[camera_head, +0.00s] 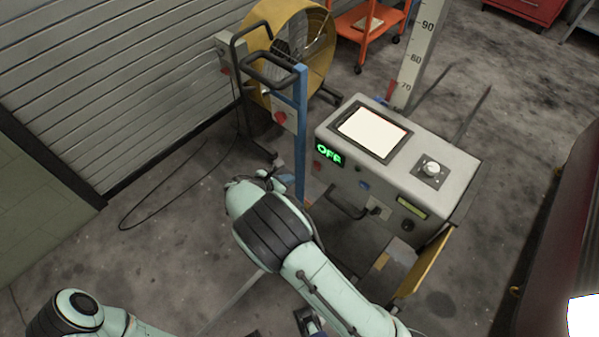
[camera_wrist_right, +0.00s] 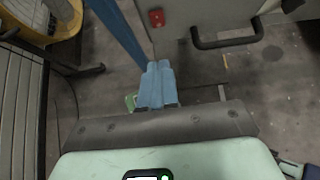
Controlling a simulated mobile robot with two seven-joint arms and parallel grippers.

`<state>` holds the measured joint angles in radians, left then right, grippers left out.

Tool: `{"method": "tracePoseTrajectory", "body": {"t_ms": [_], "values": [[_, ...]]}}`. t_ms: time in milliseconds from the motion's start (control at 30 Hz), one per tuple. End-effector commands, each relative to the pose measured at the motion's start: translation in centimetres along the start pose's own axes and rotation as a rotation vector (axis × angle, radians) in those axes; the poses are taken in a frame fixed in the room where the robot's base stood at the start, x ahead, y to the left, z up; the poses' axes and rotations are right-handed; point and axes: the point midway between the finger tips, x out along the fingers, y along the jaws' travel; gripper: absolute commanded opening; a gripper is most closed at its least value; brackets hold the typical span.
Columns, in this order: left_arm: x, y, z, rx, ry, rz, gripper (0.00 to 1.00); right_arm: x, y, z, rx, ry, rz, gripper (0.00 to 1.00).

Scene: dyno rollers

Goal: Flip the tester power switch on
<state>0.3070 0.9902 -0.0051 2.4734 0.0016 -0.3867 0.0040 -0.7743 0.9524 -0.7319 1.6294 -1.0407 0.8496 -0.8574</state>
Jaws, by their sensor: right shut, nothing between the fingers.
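The tester is a grey cabinet (camera_head: 440,165) with a bright screen, a white round knob and a green display (camera_head: 328,153) that reads OFF. A small red switch (camera_head: 317,166) sits on its front face below the display; a red switch also shows in the right wrist view (camera_wrist_right: 156,17). My right gripper (camera_head: 284,182) is in front of the tester's left end, beside the blue post. In the right wrist view its fingers (camera_wrist_right: 160,68) are shut, empty, and apart from the red switch.
A black handle (camera_head: 345,207) sticks out from the tester's front. A yellow fan (camera_head: 262,25) and orange cart (camera_head: 350,28) stand behind. Floor at the left is mostly clear.

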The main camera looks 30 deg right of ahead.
Motion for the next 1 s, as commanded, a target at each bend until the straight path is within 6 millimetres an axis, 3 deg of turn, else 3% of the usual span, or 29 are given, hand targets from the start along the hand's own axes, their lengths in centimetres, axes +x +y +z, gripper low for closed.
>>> {"method": "tracePoseTrajectory", "body": {"t_ms": [467, 500, 700, 1000], "values": [[0.6, -0.1, -0.3, 0.001, 0.010, 0.002, 0.43, 9.6, -0.1, -0.1, 0.000, -0.001, -0.004, 0.00], [0.5, -0.1, -0.3, 0.001, 0.010, 0.002, 0.43, 10.0, -0.1, 0.5, 0.004, -0.001, -0.002, 0.00], [0.4, 0.0, -0.3, 0.001, 0.008, 0.002, 0.43, 11.6, 0.0, 2.4, 0.002, 0.001, 0.000, 0.00], [0.4, -0.1, -0.2, 0.001, 0.007, 0.002, 0.43, 12.1, 0.0, 2.9, 0.001, 0.001, 0.000, 0.00]]}}
